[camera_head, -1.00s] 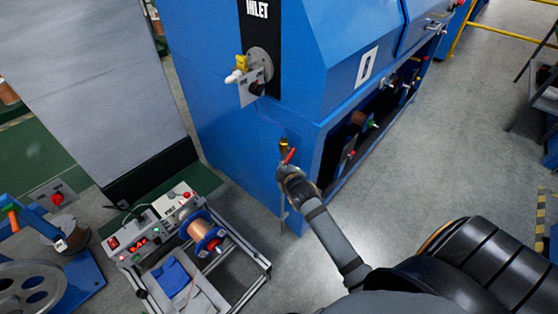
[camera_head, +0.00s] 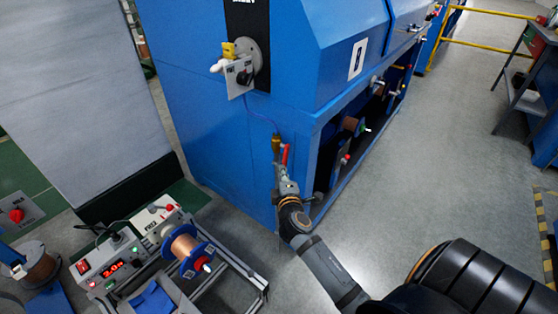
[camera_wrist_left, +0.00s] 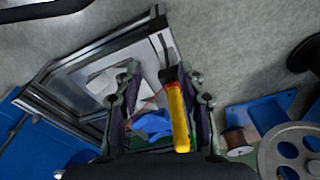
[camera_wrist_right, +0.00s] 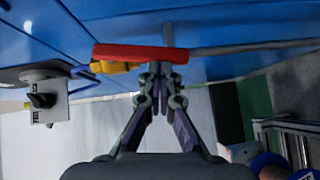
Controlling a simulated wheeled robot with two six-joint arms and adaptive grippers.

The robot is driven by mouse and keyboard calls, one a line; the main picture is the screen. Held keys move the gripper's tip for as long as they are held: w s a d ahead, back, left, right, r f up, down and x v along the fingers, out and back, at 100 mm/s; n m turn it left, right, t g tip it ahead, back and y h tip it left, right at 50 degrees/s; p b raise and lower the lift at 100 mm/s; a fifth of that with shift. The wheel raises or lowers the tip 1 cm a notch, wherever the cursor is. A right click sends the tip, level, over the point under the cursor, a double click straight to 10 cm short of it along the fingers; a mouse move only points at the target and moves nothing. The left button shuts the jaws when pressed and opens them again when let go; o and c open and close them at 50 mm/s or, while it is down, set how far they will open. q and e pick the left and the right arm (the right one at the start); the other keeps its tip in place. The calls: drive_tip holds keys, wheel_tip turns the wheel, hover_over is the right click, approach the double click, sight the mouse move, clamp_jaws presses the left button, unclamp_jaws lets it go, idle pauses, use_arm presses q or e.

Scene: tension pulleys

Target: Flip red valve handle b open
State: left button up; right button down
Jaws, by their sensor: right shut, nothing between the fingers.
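The red valve handle (camera_head: 285,154) sits beside a brass valve (camera_head: 276,144) low at the corner of the blue machine. It points upward in the head view. In the right wrist view the red handle (camera_wrist_right: 140,53) lies lengthwise across, roughly in line with a grey pipe (camera_wrist_right: 250,47). My right gripper (camera_head: 287,178) is shut and empty just below the handle; its fingertips (camera_wrist_right: 161,68) appear close to the handle, and contact is unclear. No letter shows on the handle. My left gripper (camera_wrist_left: 163,72) shows only in its wrist view, fingers apart, with a yellow-handled tool (camera_wrist_left: 178,115) between or beyond them.
A winding stand with a copper spool (camera_head: 185,247) stands on the floor at lower left. The machine's open bay (camera_head: 350,150) is to the right.

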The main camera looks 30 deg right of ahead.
use_arm(q)
drive_tip(key=d+r+t+h+b, duration=0.1)
drive_tip(key=d+r+b, duration=0.2)
drive_tip(key=r, duration=0.5)
drive_tip(key=shift+w+d+r+b, duration=0.25)
drive_tip(key=shift+w+r+b, duration=0.1)
drive_tip(key=shift+b, duration=0.5)
use_arm(e)
drive_tip(key=shift+w+d+f+n+t+h, duration=0.2)
drive_tip(key=shift+d+f+n+t+h, duration=0.25)
drive_tip(key=shift+d+n+t, duration=0.25)
drive_tip(key=shift+a, duration=0.1)
